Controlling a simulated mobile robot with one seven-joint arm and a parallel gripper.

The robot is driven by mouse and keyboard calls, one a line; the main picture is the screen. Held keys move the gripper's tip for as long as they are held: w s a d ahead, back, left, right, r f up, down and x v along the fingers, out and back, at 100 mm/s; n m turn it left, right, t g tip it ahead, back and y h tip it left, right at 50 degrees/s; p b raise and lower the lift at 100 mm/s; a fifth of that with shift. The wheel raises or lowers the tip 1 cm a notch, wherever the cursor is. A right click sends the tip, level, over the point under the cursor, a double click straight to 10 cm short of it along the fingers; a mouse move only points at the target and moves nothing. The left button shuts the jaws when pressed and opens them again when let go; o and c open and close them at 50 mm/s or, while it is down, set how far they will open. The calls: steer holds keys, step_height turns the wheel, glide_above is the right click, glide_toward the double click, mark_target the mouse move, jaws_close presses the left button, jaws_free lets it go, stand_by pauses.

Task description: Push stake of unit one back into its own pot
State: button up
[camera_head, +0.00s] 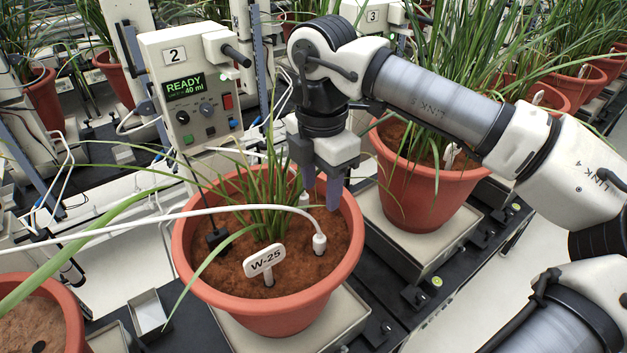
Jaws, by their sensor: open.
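My gripper (321,190) points down over the back right part of the terracotta pot (350,255) in front of the unit marked 2. Its fingers are apart, with no object visible between them; I cannot tell whether the tips touch the soil. A white stake labelled W-25 (265,261) stands tilted in this pot's front soil. No unit marked 1 is in view. Another pot (72,312) is cut off at the lower left, with a small dark spot (38,346) in its soil; I cannot tell whether it belongs to unit one. No stake shows there.
The unit 2 box (190,85) reads READY, 40 ml. A white tube (150,219) crosses the middle pot to a white probe (319,243); a black probe (216,238) stands at left. A right-hand pot (425,200) stands close under my arm.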

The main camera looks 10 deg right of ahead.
mark_target(320, 236)
steer(key=f+p, duration=0.2)
steer(key=f, duration=1.1)
steer(key=shift+s+f, duration=0.2)
steer(key=shift+c, duration=0.5)
steer(key=shift+r, duration=0.1)
jaws_close()
